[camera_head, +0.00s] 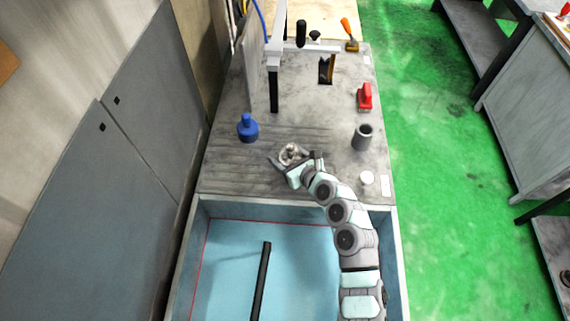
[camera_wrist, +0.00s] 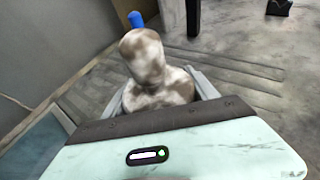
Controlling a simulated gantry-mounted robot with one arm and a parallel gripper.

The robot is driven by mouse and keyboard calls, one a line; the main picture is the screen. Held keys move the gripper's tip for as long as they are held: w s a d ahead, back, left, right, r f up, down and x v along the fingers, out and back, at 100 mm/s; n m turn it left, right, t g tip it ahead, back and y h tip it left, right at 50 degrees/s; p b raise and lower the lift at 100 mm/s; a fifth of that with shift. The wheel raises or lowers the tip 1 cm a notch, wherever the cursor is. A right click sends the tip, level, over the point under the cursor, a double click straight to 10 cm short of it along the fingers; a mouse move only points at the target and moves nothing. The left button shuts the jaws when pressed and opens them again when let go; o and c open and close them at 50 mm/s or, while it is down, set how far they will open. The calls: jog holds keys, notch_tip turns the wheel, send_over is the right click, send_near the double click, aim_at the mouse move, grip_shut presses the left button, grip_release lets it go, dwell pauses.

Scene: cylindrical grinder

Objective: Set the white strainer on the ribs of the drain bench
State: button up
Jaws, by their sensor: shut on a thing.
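The white strainer (camera_head: 292,149) is mottled with brown stains and has a narrow neck over a wider body. My gripper (camera_head: 289,157) is shut on its body, over the ribbed part of the grey drain bench (camera_head: 225,178). In the wrist view the strainer (camera_wrist: 158,75) stands between the two grey fingers, neck up and roughly upright. The bench's ribs (camera_wrist: 235,72) show behind and beside it. The strainer's underside is hidden, so I cannot tell whether it touches the ribs.
A blue bottle-shaped piece (camera_head: 247,128) stands left of my gripper. A grey cup (camera_head: 362,137), white disc (camera_head: 367,178) and red-handled item (camera_head: 365,97) are on the right. A black-and-white upright frame (camera_head: 274,88) stands behind. The blue basin (camera_head: 225,265) is in front.

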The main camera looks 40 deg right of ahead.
notch_tip(320, 180, down, 4)
jog(key=shift+f+b, duration=0.1)
jog(key=shift+b, duration=0.55)
jog(key=o, duration=1.5)
jog(key=shift+o, duration=0.2)
jog(key=p+v, duration=0.1)
jog(key=v, duration=1.1)
jog(key=shift+p, duration=0.35)
